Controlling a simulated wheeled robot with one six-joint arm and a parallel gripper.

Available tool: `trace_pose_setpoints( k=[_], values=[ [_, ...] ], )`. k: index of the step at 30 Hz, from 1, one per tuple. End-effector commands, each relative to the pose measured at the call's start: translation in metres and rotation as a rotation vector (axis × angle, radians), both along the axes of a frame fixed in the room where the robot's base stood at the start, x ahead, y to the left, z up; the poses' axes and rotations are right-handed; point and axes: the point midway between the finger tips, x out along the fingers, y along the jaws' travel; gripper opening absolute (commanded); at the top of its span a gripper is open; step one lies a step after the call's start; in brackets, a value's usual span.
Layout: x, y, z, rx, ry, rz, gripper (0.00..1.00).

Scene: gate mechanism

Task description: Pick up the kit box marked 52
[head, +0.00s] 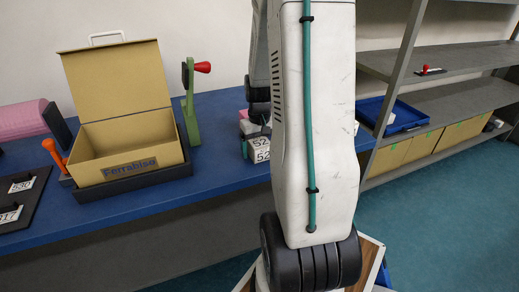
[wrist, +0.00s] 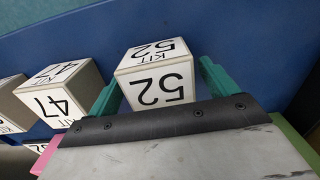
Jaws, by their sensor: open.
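The kit box marked 52 (wrist: 155,78) is a white cube with black print, upside down in the wrist view. It sits on the blue table between the two green fingers of my gripper (wrist: 158,85).
A box marked 47 (wrist: 62,92) stands close to the left in the wrist view. Shelving (head: 440,97) stands at the right.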

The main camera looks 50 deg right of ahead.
Motion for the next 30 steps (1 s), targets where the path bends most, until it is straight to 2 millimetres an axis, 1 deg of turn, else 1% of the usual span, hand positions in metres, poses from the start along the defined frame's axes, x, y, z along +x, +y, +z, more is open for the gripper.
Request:
trace_pose_setpoints(
  k=[2,3,5,6,8,9,20,26,30],
  values=[
    [0.000,0.000,0.000,0.000,0.000,0.000,0.85],
    [0.000,0.000,0.000,0.000,0.000,0.000,0.83],
    [0.000,0.000,0.000,0.000,0.000,0.000,0.66],
    [0.000,0.000,0.000,0.000,0.000,0.000,0.55],
    [0.000,0.000,0.000,0.000,0.000,0.000,0.38],
    [0.000,0.000,0.000,0.000,0.000,0.000,0.27],
    [0.001,0.000,0.003,-0.001,-0.002,0.001,0.27],
    [0.002,0.002,0.017,-0.002,-0.002,0.004,0.27],
    [0.003,0.004,0.032,-0.003,-0.003,0.008,0.27]
  ],
)
